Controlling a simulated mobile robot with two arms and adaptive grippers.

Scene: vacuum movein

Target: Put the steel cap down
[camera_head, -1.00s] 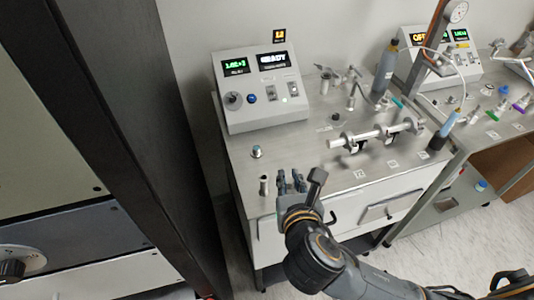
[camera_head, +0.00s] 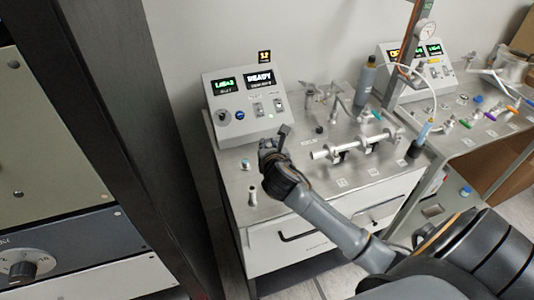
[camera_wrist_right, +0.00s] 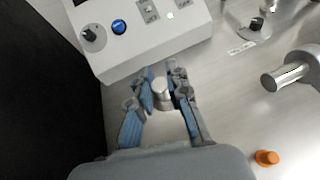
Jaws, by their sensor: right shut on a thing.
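The steel cap (camera_wrist_right: 160,87) is a small, bright metal cylinder between the blue-padded fingers of my right gripper (camera_wrist_right: 163,92) in the wrist view. The fingers are shut on it, close in front of the grey control box and over the steel bench top. Whether the cap touches the bench, I cannot tell. In the head view my right gripper (camera_head: 269,150) is by the box's lower front edge, and my own wrist hides the cap. My left gripper is in neither view.
The control box (camera_head: 238,108) shows a READY display. A metal tube (camera_head: 345,146) on supports lies to the right. An orange knob (camera_wrist_right: 267,157) shows in the wrist view.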

